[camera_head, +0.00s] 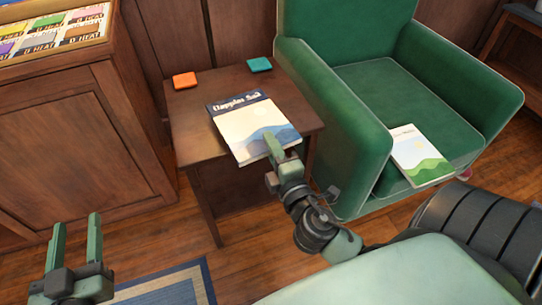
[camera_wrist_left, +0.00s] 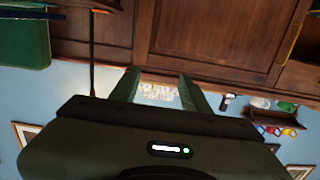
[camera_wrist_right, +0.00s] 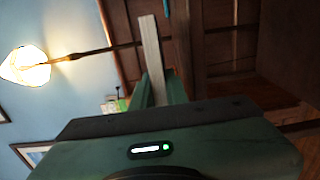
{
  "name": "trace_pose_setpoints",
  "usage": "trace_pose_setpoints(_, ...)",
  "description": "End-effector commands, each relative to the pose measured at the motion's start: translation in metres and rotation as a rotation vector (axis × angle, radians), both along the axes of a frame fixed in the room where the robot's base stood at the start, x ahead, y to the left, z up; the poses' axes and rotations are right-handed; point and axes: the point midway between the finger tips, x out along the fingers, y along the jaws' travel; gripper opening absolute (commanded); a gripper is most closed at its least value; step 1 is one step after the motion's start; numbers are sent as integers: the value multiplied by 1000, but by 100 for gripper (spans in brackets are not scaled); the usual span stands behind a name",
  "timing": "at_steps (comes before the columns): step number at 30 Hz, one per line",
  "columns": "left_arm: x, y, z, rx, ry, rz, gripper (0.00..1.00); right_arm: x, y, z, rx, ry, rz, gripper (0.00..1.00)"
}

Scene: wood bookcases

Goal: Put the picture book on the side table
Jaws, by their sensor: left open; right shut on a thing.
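A picture book (camera_head: 253,127) with a dark blue title band and a pale cover with blue hills is at the side table (camera_head: 196,132), over the front part of its wooden top. My right gripper (camera_head: 277,148) is shut on the book's near edge. In the right wrist view the book (camera_wrist_right: 152,55) shows edge-on between the fingers. I cannot tell whether it rests flat on the tabletop or is held just above it. My left gripper (camera_head: 76,222) is open and empty at the lower left, away from the table.
An orange block (camera_head: 184,80) and a teal block (camera_head: 259,64) lie on the table's back part. A green armchair (camera_head: 333,120) stands close on the right, with another book (camera_head: 420,155) on its seat. A wooden cabinet (camera_head: 75,135) stands at left. A blue-edged rug (camera_head: 180,285) lies below.

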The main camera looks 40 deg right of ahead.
Motion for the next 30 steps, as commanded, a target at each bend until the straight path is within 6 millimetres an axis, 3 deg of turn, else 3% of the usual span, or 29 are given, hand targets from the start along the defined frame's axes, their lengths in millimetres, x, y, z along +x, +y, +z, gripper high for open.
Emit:
trace_pose_setpoints(7,0,-6,41,-59,-224,-14,46,0,0,-20,-1,0,1,0)
trace_pose_setpoints(15,-14,-9,88,-126,-468,-27,46,0,0,-37,-1,0,1,0)
trace_pose_setpoints(30,-19,-9,98,-139,-517,-31,46,0,0,-38,-1,-1,1,0)
